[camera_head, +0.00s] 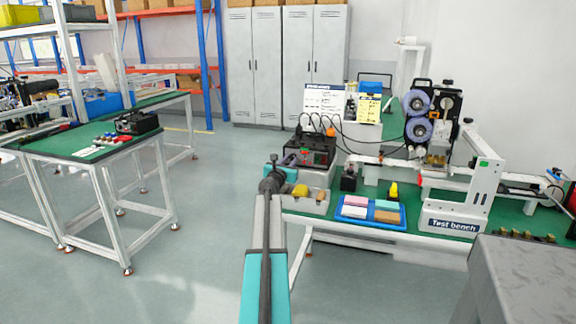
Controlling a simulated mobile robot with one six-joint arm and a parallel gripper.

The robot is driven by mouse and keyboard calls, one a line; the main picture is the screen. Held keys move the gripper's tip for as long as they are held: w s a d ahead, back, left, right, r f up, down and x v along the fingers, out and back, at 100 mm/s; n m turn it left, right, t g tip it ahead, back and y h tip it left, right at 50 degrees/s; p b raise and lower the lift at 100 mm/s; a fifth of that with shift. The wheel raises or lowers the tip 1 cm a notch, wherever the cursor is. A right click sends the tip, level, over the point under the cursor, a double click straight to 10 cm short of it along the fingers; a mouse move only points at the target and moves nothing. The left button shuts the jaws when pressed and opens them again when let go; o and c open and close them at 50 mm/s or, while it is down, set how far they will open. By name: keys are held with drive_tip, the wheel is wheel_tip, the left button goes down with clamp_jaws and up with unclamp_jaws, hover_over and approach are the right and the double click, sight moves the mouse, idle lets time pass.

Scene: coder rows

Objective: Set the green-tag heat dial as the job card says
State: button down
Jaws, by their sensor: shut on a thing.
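A black control box (318,150) with red on its front stands on the bench behind my gripper. My gripper (289,159) is small and dark in this view, at the box's lower front left corner. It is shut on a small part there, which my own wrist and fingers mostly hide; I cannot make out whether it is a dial. No green tag can be read on the box. A white card (323,101) and a yellow card (368,108) stand behind the box; their text is too small to read.
A grey tray with a yellow item (300,190) and a blue tray (371,222) of coloured blocks lie at the bench front. A machine with two purple reels (418,115) and a white frame marked Test bench (452,224) stand right. Open floor (205,230) lies left.

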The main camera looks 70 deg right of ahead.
drive_tip(key=m+b, duration=0.2)
drive_tip(key=m, duration=0.1)
drive_tip(key=m+b, duration=0.3)
drive_tip(key=shift+d+f+b, duration=0.15)
drive_tip(key=shift+f+b, duration=0.05)
drive_tip(key=shift+b, duration=0.15)
drive_tip(key=m+b, duration=0.6)
drive_tip(key=shift+m, duration=0.4)
drive_tip(key=m+b, duration=0.5)
drive_tip(key=shift+r, duration=0.1)
drive_tip(key=shift+r+m+b, duration=0.25)
drive_tip(key=shift+m+b, duration=1.05)
drive_tip(key=shift+m, duration=0.3)
drive_tip(key=shift+w, duration=0.1)
drive_tip(key=c, duration=1.8)
unclamp_jaws()
drive_tip(key=shift+f, duration=0.1)
